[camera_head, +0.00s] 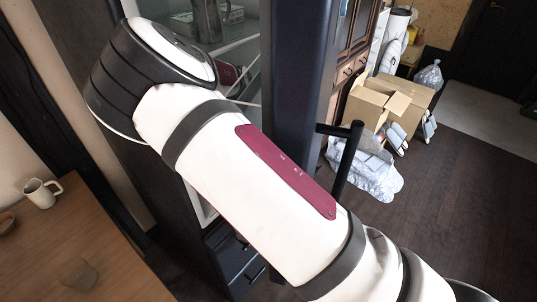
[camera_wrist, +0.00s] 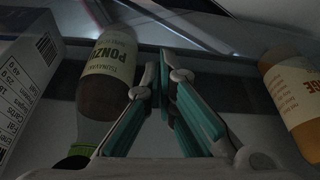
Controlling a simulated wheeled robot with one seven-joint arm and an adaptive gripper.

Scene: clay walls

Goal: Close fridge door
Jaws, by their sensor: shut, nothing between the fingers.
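The fridge door (camera_head: 292,75) is a dark panel standing open, with a black bar handle (camera_head: 347,160) on its right side. The fridge interior (camera_head: 240,48) shows to its left, with glass shelves. My white arm crosses in front of the fridge and hides much of it. My gripper is hidden in the head view. In the wrist view my gripper (camera_wrist: 165,75) has teal fingers, shut and empty, among food items on a dim surface. I cannot tell whether that surface is in the fridge or the door.
A ponzu bottle (camera_wrist: 108,75) and a white box (camera_wrist: 25,80) are left of the fingers; an orange container (camera_wrist: 295,95) is right. A wooden table (camera_head: 60,245) with a mug (camera_head: 40,193) stands left. Cardboard boxes (camera_head: 375,108) and a silvery bag (camera_head: 365,176) lie beyond the door.

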